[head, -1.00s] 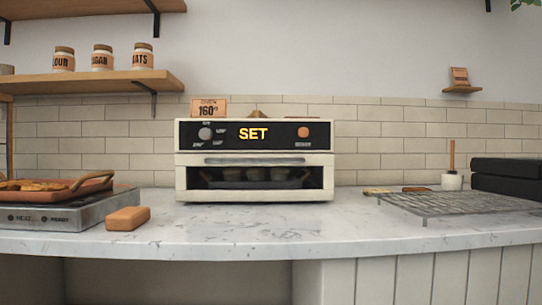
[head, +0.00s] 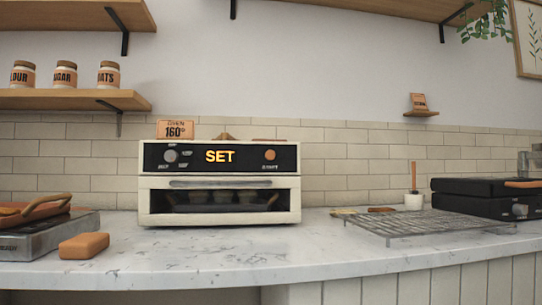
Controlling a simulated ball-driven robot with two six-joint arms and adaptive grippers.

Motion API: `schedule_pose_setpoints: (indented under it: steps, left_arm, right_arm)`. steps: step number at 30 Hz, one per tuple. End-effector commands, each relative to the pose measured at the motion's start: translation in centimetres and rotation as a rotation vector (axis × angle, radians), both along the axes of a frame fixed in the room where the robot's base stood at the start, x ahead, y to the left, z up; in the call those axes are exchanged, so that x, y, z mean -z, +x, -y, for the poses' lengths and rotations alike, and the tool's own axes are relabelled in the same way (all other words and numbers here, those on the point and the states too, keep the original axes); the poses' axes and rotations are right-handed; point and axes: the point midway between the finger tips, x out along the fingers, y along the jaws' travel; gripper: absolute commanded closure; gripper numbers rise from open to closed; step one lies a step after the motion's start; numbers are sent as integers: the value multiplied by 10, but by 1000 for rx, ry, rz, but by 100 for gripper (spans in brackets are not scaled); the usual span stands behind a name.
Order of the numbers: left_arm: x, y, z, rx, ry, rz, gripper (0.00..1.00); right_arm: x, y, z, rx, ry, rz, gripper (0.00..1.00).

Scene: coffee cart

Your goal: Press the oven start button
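The oven (head: 219,184) is a cream toaster-style oven with a black control panel, standing on the marble counter left of centre. A grey knob (head: 170,156) is at the panel's left. The oven door is closed, and several items on a dark tray show through its window. Neither of my grippers is in the head view, and nothing touches the button.
A wire rack (head: 428,226) lies on the counter (head: 330,255) to the right, with a black appliance (head: 487,198) behind it. An orange block (head: 84,246) and a grey warmer (head: 45,237) are at the left. The counter in front of the oven is clear.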

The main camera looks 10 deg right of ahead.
Motion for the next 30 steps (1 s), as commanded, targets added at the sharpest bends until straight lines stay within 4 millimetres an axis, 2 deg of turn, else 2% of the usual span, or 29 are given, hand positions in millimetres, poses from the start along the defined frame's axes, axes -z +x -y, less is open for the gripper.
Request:
schedule_pose_setpoints:
  steps: [1,6,7,30]
  left_arm:
    - [0,0,0,0,0,0,100]
    - [0,0,0,0,0,0,100]
    - [0,0,0,0,0,0,100]
    - [0,1,0,0,0,1,100]
  right_arm:
    - [0,0,0,0,0,0,76]
    - [0,0,0,0,0,0,98]
    - [0,0,0,0,0,0,100]
    - [0,0,0,0,0,0,100]
